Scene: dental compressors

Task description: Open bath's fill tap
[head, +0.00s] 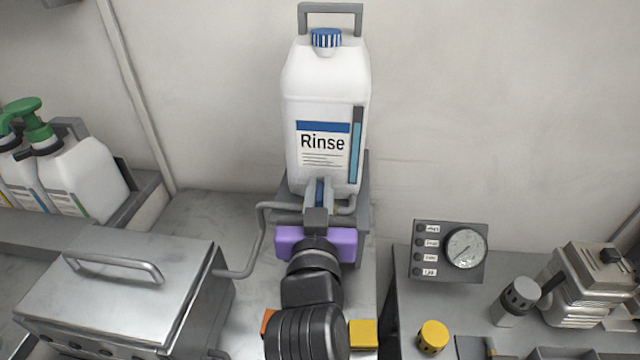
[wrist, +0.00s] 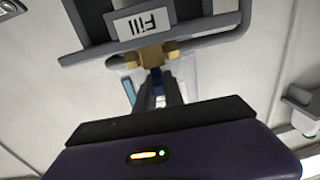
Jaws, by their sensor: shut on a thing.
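The fill tap shows in the wrist view as a brass body (wrist: 150,54) beside a "Fill" label (wrist: 140,22). Its blue handle (wrist: 157,86) sits between the fingers of my gripper (wrist: 158,92), which is shut on it. In the head view my gripper (head: 319,192) is at the foot of the white Rinse container (head: 325,105), with a bit of the blue handle (head: 319,190) between the fingers. The tap body is hidden there by my wrist. The steel bath (head: 115,290) stands at left with its lid closed.
A grey pipe (head: 256,240) runs from the tap area to the bath. The container stands on a grey stand (head: 361,215). A gauge panel (head: 448,251), a yellow knob (head: 433,337) and a metal device (head: 590,285) are at right. Pump bottles (head: 75,180) stand at left.

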